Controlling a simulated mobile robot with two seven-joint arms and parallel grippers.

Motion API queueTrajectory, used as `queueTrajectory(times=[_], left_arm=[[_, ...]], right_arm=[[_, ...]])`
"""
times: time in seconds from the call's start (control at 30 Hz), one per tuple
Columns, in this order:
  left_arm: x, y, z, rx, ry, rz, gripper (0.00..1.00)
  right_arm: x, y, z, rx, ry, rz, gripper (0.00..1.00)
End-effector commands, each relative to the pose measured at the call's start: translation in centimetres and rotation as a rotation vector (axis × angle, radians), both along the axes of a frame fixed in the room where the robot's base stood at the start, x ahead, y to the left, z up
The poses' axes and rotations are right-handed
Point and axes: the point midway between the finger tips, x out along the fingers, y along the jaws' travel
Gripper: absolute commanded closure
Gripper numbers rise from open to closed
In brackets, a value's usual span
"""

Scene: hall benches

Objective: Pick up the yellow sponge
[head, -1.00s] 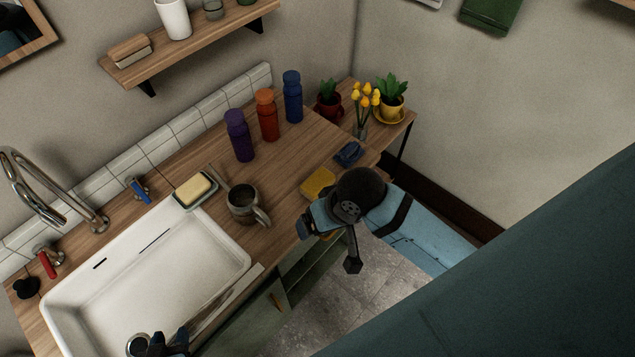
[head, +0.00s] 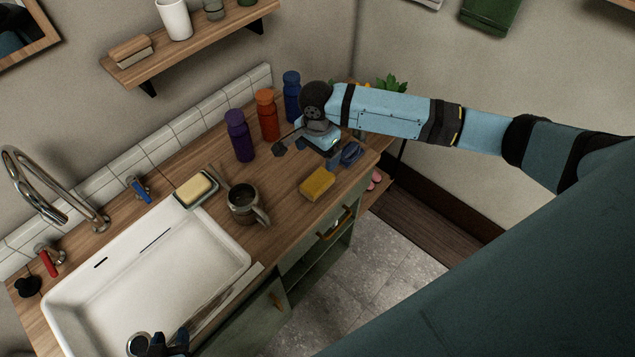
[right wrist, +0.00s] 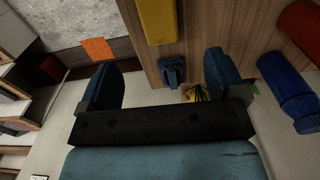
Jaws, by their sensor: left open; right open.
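The yellow sponge (head: 317,183) lies on the wooden counter, right of the grey mug. It also shows at the top edge of the right wrist view (right wrist: 158,20), partly cut off. My right gripper (head: 307,154) is open and empty, above the back right of the counter, beyond the sponge. In the right wrist view its two fingers (right wrist: 163,82) stand wide apart, with the sponge outside them. My left gripper (head: 165,346) is at the bottom edge over the sink's front, open and mostly cut off.
A dark blue object (head: 350,154) lies close to my right gripper. Purple (head: 239,136), orange-red (head: 268,116) and blue (head: 291,97) bottles stand behind. The mug (head: 243,204) and soap dish (head: 197,191) are left of the sponge; the white sink (head: 75,293) is further left.

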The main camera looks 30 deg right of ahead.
Motion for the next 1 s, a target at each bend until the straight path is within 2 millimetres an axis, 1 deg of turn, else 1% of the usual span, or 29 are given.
queueTrajectory(times=[0.03,0.1,0.2,0.3,0.57,0.7,0.8,0.9,1.0], left_arm=[[0.0,0.0,0.1,0.0,0.0,0.0,0.57],[0.0,0.0,0.3,0.0,-0.001,0.001,0.57],[0.0,0.0,0.4,0.0,-0.001,0.001,0.57],[-0.1,0.1,0.4,0.001,0.0,0.001,0.57],[-0.1,0.1,0.7,0.001,0.001,0.002,0.57],[-0.2,0.1,1.3,0.002,0.0,0.003,0.57],[-0.2,0.2,1.2,0.002,0.001,0.005,0.57],[-0.3,0.2,1.2,0.002,0.001,0.005,0.57],[-0.3,0.2,1.2,0.002,0.003,0.005,0.57]], right_arm=[[-0.1,0.0,-1.1,-0.002,0.003,0.0,0.11],[-0.1,0.0,-2.5,-0.001,0.004,0.001,0.11],[-0.1,0.0,-4.4,0.0,0.003,0.003,0.11],[-0.1,0.0,-5.9,0.001,0.001,0.003,0.11],[-0.1,-0.1,-7.8,-0.001,0.001,0.004,0.11],[-0.2,-0.3,-9.9,-0.001,0.001,0.004,0.11],[-0.2,-0.2,-11.3,0.001,0.0,0.004,0.11],[-0.2,-0.3,-12.0,0.0,0.0,0.005,0.11],[-0.2,-0.3,-12.1,0.001,-0.001,0.005,0.11]])
